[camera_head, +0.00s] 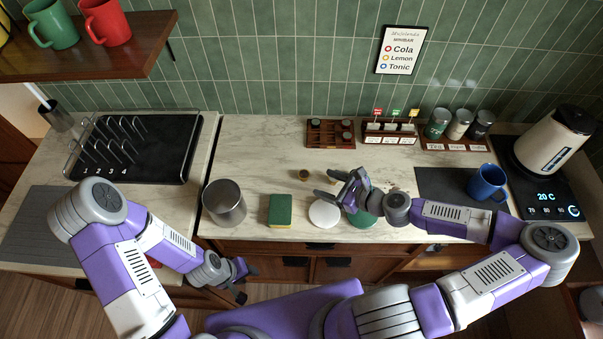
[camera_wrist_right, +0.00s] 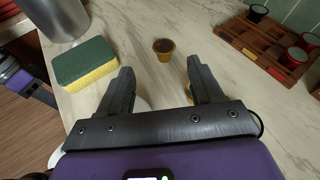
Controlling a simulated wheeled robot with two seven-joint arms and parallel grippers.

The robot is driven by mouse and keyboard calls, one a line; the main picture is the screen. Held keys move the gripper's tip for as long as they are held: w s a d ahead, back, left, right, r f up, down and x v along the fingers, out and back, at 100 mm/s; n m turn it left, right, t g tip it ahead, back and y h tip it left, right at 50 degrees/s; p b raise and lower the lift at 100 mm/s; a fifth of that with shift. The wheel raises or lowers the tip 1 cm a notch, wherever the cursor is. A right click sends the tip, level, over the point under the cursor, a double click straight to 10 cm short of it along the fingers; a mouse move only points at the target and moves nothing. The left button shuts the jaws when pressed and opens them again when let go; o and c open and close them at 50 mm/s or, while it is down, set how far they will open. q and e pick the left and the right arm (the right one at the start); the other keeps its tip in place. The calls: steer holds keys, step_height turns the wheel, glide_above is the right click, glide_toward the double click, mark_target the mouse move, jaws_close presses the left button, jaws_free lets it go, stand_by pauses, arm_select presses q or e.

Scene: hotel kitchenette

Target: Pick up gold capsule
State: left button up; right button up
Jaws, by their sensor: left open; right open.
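A small gold capsule (camera_head: 303,175) with a dark top stands on the marble counter. It also shows in the right wrist view (camera_wrist_right: 163,50), upright, just beyond and between my fingertips. My right gripper (camera_head: 330,185) is open and empty, to the right of the capsule and apart from it. In the right wrist view a second gold-yellow thing (camera_wrist_right: 190,92) is mostly hidden behind the right-hand finger; I cannot tell what it is. My left gripper (camera_head: 240,279) is open and empty, low in front of the counter's edge.
A green-yellow sponge (camera_head: 280,211) and a metal canister (camera_head: 224,204) stand left of my right gripper. A white disc (camera_head: 323,214) and a green one (camera_head: 361,219) lie near it. A wooden capsule tray (camera_head: 331,134) stands behind. A blue mug (camera_head: 487,183) is at right.

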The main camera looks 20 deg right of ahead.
mark_target(308, 176)
steer(key=shift+w+a+f+b, duration=0.15)
steer(key=shift+w+f+b, duration=0.15)
steer(key=shift+w+f, duration=0.35)
steer(key=shift+w+a+f, duration=0.15)
steer(key=shift+w+a, duration=0.15)
steer(key=shift+a, duration=0.15)
steer(key=shift+b+x, duration=0.7)
steer(key=shift+x, duration=2.2)
arm_select(q)
steer(key=shift+w+f, duration=0.15)
steer(key=shift+f, duration=0.5)
steer(key=shift+w+f, duration=0.15)
steer(key=shift+f, duration=0.45)
arm_select(e)
steer(key=shift+w+d, duration=0.15)
steer(key=shift+d, duration=0.05)
steer(key=c, duration=1.1)
